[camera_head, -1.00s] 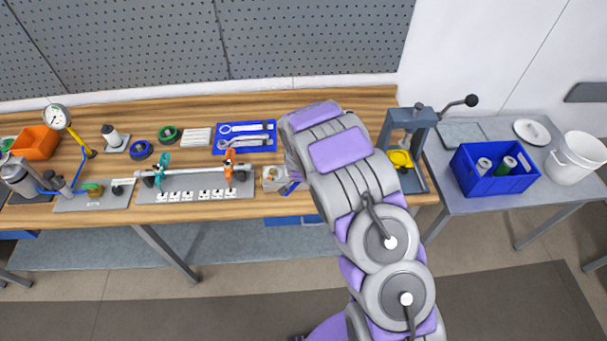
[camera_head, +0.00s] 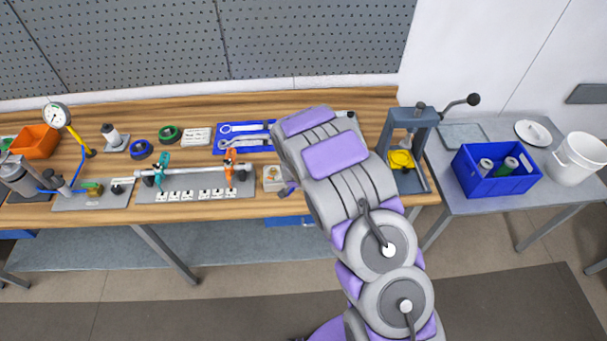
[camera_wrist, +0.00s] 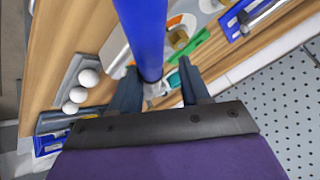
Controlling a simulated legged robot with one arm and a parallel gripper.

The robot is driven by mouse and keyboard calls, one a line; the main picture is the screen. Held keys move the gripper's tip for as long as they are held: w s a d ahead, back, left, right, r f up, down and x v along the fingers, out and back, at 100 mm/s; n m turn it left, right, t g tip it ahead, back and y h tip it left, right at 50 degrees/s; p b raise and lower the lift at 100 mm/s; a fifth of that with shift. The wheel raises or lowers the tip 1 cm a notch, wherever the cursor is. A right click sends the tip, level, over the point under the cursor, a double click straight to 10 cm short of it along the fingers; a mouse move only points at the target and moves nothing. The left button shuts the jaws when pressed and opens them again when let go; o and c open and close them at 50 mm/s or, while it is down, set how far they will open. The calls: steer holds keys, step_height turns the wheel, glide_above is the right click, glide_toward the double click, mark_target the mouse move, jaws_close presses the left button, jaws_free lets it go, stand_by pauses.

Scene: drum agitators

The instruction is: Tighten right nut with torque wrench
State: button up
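In the wrist view my gripper (camera_wrist: 160,88) points down over the bench, its two dark fingers set apart. A long blue bar (camera_wrist: 143,30), perhaps the torque wrench, runs from the top edge down between the fingers, with grey metal at its lower end. I see a gap right of the bar; whether the fingers grip it I cannot tell. A small brass-coloured part (camera_wrist: 178,38) lies beyond, near a green piece. In the head view my arm hides the gripper, above the bench near a small pale block (camera_head: 273,178). I cannot make out the right nut.
The wooden bench (camera_head: 100,215) holds a blue tray (camera_head: 247,149) of wrenches, a plate with a pipe and orange (camera_head: 230,160) and teal clamps, and a press (camera_head: 412,125). A side table carries a blue crate (camera_head: 495,182) and white bucket (camera_head: 578,160).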

steer(key=shift+o, duration=1.3)
steer(key=shift+f, duration=0.2)
steer(key=shift+s, duration=0.15)
steer(key=b+v, duration=0.1)
steer(key=v, duration=1.6)
